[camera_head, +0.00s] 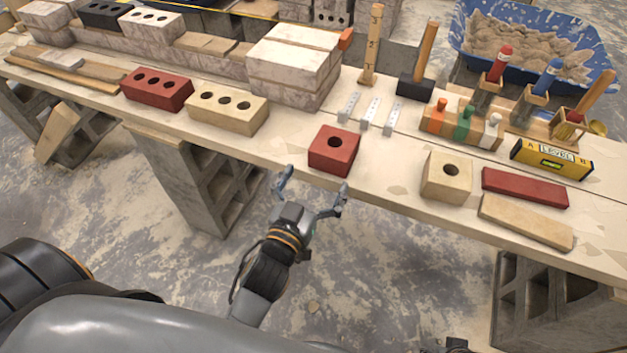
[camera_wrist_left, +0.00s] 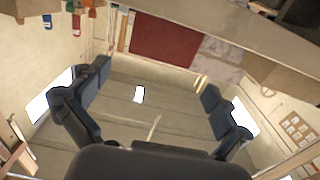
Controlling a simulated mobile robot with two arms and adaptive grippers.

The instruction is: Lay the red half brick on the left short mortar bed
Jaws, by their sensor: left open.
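The red half brick (camera_head: 333,150), with one round hole on top, lies at the front edge of the table. My left gripper (camera_head: 313,188) is open and empty, its fingers apart just in front of and below this brick, not around it. In the left wrist view, a plain red face, apparently this brick (camera_wrist_left: 165,42), shows beyond the open gripper (camera_wrist_left: 155,78). On the low brick wall at the back left, short tan patches that look like mortar beds show; the left patch (camera_head: 205,42) lies right of a white holed brick.
A tall pale brick stack (camera_head: 290,65) stands right of the patches. A red three-hole brick (camera_head: 157,90) and a tan one (camera_head: 228,110) lie before the wall. A tan half brick (camera_head: 447,175), a level (camera_head: 551,158) and a mallet (camera_head: 416,85) are at right.

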